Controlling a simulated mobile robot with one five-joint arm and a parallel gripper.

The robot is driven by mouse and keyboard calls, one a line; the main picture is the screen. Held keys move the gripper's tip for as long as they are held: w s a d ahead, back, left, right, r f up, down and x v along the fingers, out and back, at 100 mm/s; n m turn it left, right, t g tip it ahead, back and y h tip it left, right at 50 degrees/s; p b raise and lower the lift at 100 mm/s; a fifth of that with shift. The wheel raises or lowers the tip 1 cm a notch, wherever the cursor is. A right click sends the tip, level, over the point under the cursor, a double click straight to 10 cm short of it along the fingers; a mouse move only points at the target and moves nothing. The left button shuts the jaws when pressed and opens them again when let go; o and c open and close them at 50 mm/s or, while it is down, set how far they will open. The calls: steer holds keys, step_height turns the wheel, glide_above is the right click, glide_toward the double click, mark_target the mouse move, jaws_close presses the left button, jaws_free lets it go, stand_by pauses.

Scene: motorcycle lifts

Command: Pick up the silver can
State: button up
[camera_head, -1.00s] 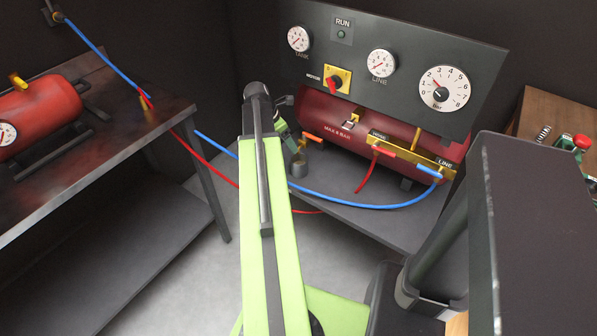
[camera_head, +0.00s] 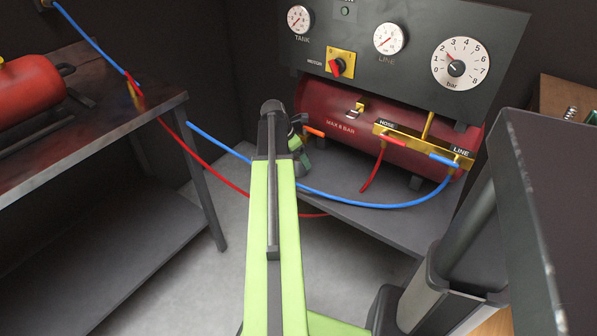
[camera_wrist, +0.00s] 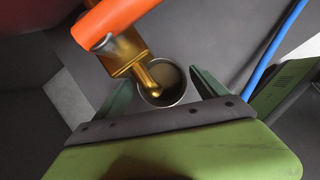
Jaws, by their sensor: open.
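The silver can (camera_wrist: 180,90) stands on the grey shelf under the compressor, open end up, in the wrist view. A brass spout (camera_wrist: 152,80) with an orange handle (camera_wrist: 112,18) reaches over its rim, and the inside of the can looks dull brownish. My gripper (camera_wrist: 160,80) is open, with one green finger on either side of the can; whether either touches it I cannot tell. In the head view my gripper (camera_head: 301,155) is partly hidden behind my arm, by the left end of the red tank (camera_head: 345,120).
A blue hose (camera_head: 385,206) and a red hose (camera_head: 372,172) run close to the right of my gripper. The gauge panel (camera_head: 410,75) overhangs the tank. A dark workbench (camera_head: 100,135) stands at left, with clear floor between.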

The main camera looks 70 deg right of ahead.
steer(key=b+x, duration=0.2)
steer(key=x, duration=0.1)
steer(key=shift+s+d+f, duration=0.1)
steer(key=shift+f, duration=0.25)
steer(key=shift+r, duration=0.15)
steer(key=shift+c, duration=0.2)
steer(key=c, duration=1.6)
step_height(320, 180, up, 3)
steer(key=p, duration=0.3)
steer(key=shift+r+p, duration=0.25)
steer(key=shift+p, duration=0.05)
steer(key=shift+a+r+p, duration=0.2)
steer(key=shift+r+p, duration=0.1)
steer(key=w+a, duration=1.1)
steer(key=a, duration=0.3)
steer(key=shift+f+b, duration=0.3)
